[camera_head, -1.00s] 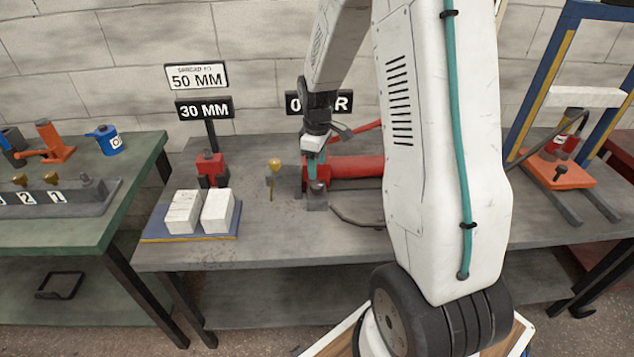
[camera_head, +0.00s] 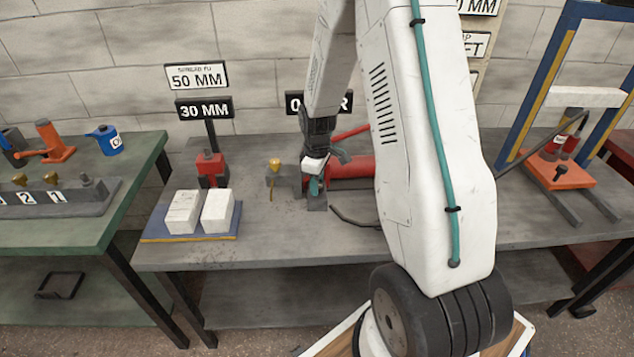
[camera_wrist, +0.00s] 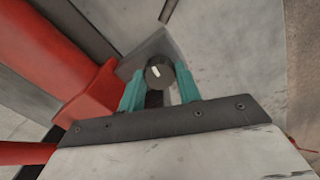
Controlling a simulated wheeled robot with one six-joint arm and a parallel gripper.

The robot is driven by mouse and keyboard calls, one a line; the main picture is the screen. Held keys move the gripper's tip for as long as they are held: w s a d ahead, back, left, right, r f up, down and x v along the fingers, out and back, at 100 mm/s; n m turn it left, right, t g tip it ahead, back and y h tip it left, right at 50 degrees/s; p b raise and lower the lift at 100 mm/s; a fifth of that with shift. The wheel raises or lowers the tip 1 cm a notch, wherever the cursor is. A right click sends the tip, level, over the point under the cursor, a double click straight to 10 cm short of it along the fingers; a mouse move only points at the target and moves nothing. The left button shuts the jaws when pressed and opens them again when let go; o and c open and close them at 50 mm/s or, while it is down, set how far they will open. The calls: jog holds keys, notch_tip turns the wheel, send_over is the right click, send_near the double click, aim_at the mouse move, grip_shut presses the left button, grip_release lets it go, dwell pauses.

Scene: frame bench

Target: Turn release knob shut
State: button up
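The release knob (camera_wrist: 160,72) is a dark round knob with a short white mark on its face, seen in the wrist view. It sits at a grey block at the end of a red cylinder (camera_head: 350,168) on the bench. My gripper (camera_wrist: 160,75) has teal fingers, one on each side of the knob, with narrow gaps seeming to show beside it. In the head view my gripper (camera_head: 315,186) is low over the grey block and hides the knob.
A brass-coloured knob (camera_head: 274,165) stands just left of my gripper. Two white blocks (camera_head: 200,211) lie on a blue tray (camera_head: 160,238), with a red tool (camera_head: 211,168) behind them. A sign (camera_head: 296,103) stands behind my arm. A blue press frame (camera_head: 535,95) is at the right.

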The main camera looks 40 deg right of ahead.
jog(key=shift+m, duration=0.4)
jog(key=m, duration=0.7)
jog(key=shift+m, duration=0.3)
jog(key=m, duration=0.3)
jog(key=shift+m, duration=2.2)
jog(key=o, duration=1)
jog(key=shift+c, duration=0.2)
